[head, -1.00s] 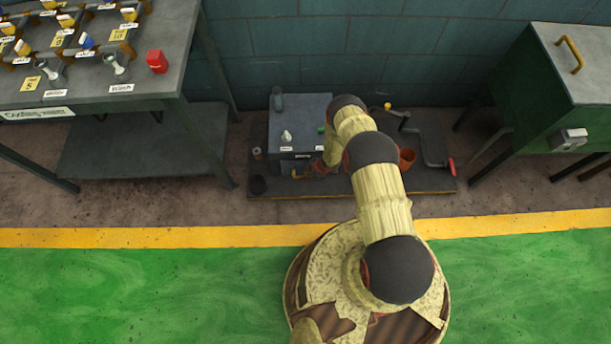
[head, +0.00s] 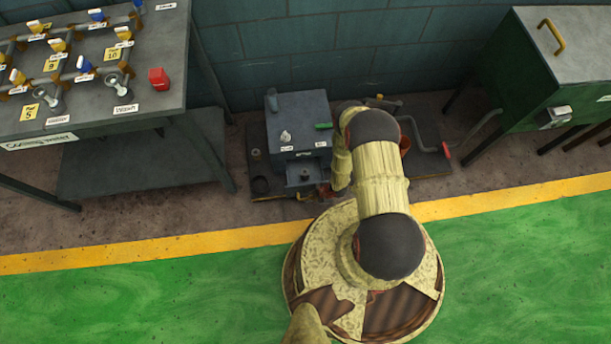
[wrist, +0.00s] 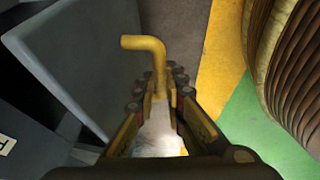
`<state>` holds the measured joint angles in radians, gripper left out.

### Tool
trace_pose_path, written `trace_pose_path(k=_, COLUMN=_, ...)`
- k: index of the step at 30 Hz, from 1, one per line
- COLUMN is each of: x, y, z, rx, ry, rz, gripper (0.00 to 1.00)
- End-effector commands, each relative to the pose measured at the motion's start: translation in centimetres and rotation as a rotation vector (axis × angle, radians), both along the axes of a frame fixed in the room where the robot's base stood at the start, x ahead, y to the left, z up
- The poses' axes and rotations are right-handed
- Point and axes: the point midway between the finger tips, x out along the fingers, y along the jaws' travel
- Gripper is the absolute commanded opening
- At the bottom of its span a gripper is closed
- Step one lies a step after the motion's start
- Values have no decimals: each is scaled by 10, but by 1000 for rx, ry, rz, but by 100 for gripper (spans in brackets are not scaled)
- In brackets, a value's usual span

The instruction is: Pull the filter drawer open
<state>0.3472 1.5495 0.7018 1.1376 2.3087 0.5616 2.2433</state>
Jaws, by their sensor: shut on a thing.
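The filter drawer (head: 303,176) is pulled out from the front of the grey box (head: 298,110) in the head view, with a small round dark thing inside it. In the wrist view a large grey panel (wrist: 85,60), which looks like the drawer's front, stands left of the yellow bent handle (wrist: 145,43). My gripper (wrist: 160,95) is shut on this handle, whose bent end sticks out beyond the fingers. In the head view my gripper (head: 325,190) is at the right of the drawer's front, small and partly hidden by my arm.
A dark base plate carries the box, a crank (head: 425,145) and an orange cup, partly behind my arm. A valve table (head: 85,75) stands at the left, a green cabinet (head: 545,80) at the right. Green floor (head: 120,300) is open in front, beyond the yellow line.

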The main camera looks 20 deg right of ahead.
Motion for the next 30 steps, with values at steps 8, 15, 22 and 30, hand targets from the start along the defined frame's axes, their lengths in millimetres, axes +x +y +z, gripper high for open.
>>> trace_pose_path(k=8, x=-28, y=7, z=0, rx=0, ry=1, rz=-1, gripper=0)
trace_pose_path(k=15, x=-31, y=8, z=0, rx=0, ry=0, rz=0, gripper=0)
trace_pose_path(k=22, x=-31, y=8, z=0, rx=0, ry=1, rz=0, gripper=13)
trace_pose_path(k=30, x=-31, y=8, z=0, rx=0, ry=0, rz=-1, gripper=28)
